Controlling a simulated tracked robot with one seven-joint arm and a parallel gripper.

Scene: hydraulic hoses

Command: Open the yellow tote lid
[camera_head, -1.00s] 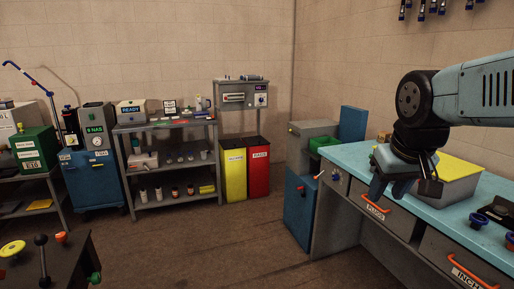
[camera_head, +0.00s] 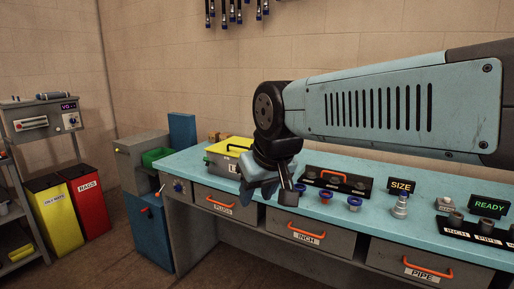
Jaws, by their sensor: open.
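The tote (camera_head: 218,166) is a grey box with a yellow lid (camera_head: 231,146), at the back left of the blue workbench. The lid lies flat on top and looks closed. A dark handle shows on the lid, and a white label is on the tote's front, partly covered by my gripper. My gripper (camera_head: 270,193) is open and empty. It points down in front of and to the right of the tote, over the bench's front edge, and looks apart from the lid.
The bench top (camera_head: 398,226) carries a black tray with an orange handle (camera_head: 336,181), blue-ringed fittings (camera_head: 326,197) and a SIZE display (camera_head: 401,186). Drawers with orange handles (camera_head: 306,234) line the front. Hoses hang on the wall.

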